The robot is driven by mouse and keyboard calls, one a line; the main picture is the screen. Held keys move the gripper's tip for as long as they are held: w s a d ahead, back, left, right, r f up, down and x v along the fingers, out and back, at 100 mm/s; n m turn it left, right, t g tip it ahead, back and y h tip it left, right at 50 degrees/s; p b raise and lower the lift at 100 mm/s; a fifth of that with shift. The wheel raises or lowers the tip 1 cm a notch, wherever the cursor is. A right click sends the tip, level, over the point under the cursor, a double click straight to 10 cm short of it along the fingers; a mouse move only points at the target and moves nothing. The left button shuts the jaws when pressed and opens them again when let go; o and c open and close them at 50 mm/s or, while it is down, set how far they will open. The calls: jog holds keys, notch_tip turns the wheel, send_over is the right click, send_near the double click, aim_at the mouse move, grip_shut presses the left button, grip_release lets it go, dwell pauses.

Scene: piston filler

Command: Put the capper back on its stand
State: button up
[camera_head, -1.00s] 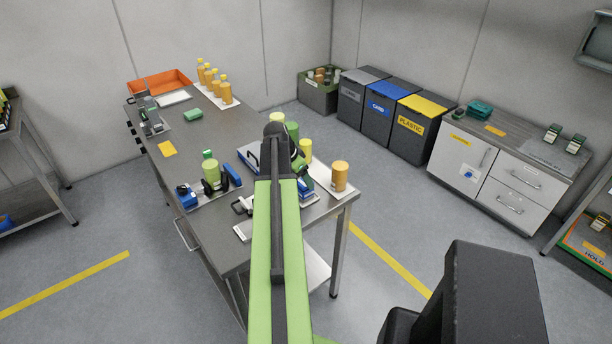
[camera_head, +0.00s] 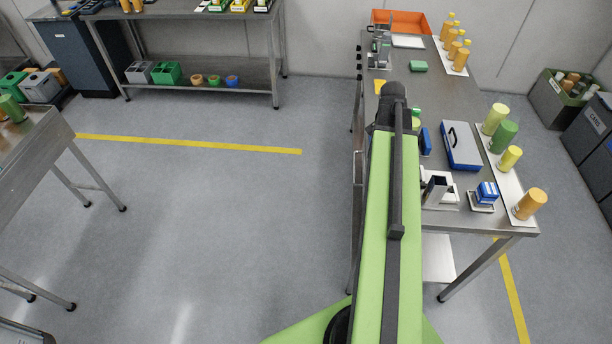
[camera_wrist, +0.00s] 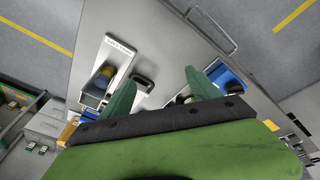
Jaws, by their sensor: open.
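A black handle-like part (camera_wrist: 146,83) is beside the plate. A blue device (camera_wrist: 228,78) is partly hidden behind the right finger. I cannot tell which thing is the capper. My arm hides the gripper in the head view.
An orange tray (camera_head: 410,22) is at the far end. Floor left of the table is clear.

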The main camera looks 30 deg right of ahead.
jog(key=w+a+n+y, duration=0.1)
jog(key=a+n, duration=0.4)
jog(key=a, duration=0.9)
jog(key=w+a+n+y, duration=0.1)
jog(key=w+a+n, duration=0.2)
jog(key=a, duration=1.1)
jog(key=w+a+n, duration=0.3)
jog(key=a+n, duration=0.4)
jog(key=a, duration=0.7)
jog(key=shift+a+f+y, duration=0.15)
jog(key=shift+f+y, duration=0.2)
jog(key=shift+y, duration=0.05)
